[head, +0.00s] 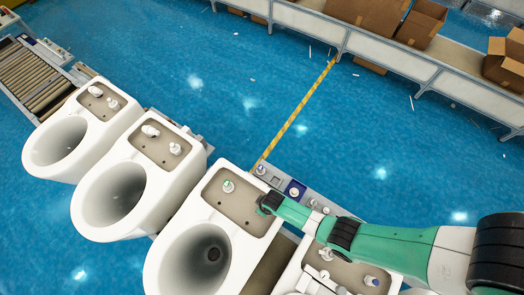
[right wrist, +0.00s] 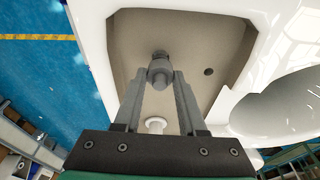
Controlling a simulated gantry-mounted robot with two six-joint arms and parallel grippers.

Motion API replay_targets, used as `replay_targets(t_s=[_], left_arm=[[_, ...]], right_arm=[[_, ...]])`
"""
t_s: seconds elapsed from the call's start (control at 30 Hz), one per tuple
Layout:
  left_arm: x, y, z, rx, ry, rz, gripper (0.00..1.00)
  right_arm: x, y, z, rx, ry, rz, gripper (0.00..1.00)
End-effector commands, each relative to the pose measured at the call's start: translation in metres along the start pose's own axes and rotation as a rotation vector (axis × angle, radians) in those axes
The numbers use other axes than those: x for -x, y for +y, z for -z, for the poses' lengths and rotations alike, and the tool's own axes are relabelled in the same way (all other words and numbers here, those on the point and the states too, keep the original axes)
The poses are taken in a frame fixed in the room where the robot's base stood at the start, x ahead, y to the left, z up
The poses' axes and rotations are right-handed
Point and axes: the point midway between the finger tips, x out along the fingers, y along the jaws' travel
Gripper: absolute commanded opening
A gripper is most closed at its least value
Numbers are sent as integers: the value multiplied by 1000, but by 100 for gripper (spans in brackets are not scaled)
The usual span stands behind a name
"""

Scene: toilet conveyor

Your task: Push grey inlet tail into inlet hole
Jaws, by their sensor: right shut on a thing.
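My right gripper (head: 266,205) is at the right edge of the tank recess of the third toilet (head: 201,240). In the right wrist view its two fingers (right wrist: 160,78) are shut on the grey inlet tail (right wrist: 160,70), above the recess floor (right wrist: 190,40). The tail's far end overlaps the floor; I cannot tell whether it is in or above the inlet hole, which is hidden. A white fitting (right wrist: 155,125) stands behind the fingers, and a small dark hole (right wrist: 208,71) shows to the right. In the head view a white fitting with a green top (head: 228,186) stands in the recess. My left gripper is not in view.
Two toilets (head: 112,196) (head: 70,140) with fittings stand to the left. Another toilet (head: 345,272) is partly under my right arm. A grey ledge with small parts (head: 295,190) runs behind the toilets. Boxes (head: 370,14) lie on a far conveyor, with open blue floor between.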

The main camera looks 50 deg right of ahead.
Motion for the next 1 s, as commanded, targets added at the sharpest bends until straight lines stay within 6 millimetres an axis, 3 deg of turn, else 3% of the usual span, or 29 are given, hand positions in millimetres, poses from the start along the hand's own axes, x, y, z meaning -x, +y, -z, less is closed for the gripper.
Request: replay_targets(t_s=[0.97,1.0], left_arm=[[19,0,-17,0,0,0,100],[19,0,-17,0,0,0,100]], right_arm=[[-26,0,-5,0,0,0,0],[-26,0,-5,0,1,0,42]])
